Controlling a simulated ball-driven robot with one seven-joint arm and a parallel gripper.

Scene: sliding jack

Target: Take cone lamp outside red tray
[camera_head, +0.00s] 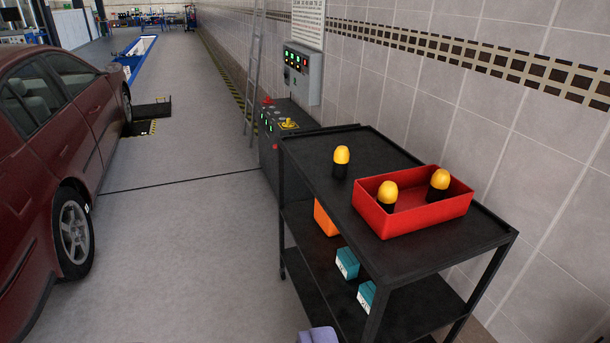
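One cone lamp (341,160), with a yellow-orange dome on a black base, stands upright on the black cart's top, outside the tray and to its left. The red tray (428,215) sits on the right part of the same top. Two similar lamps stand inside it, a left one (387,195) and a right one (439,183); the tray's front wall partly hides their bases. A small lilac-grey part at the bottom edge seems to be my gripper (318,336). It is cut off by the frame, its fingers do not show, and it is well apart from the lamps.
The black cart (312,152) has a lower shelf with an orange bin (325,218) and teal boxes (347,263). A tiled wall is on the right. A control box (303,72) and console stand behind. A dark red car (45,150) is left; the floor between is clear.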

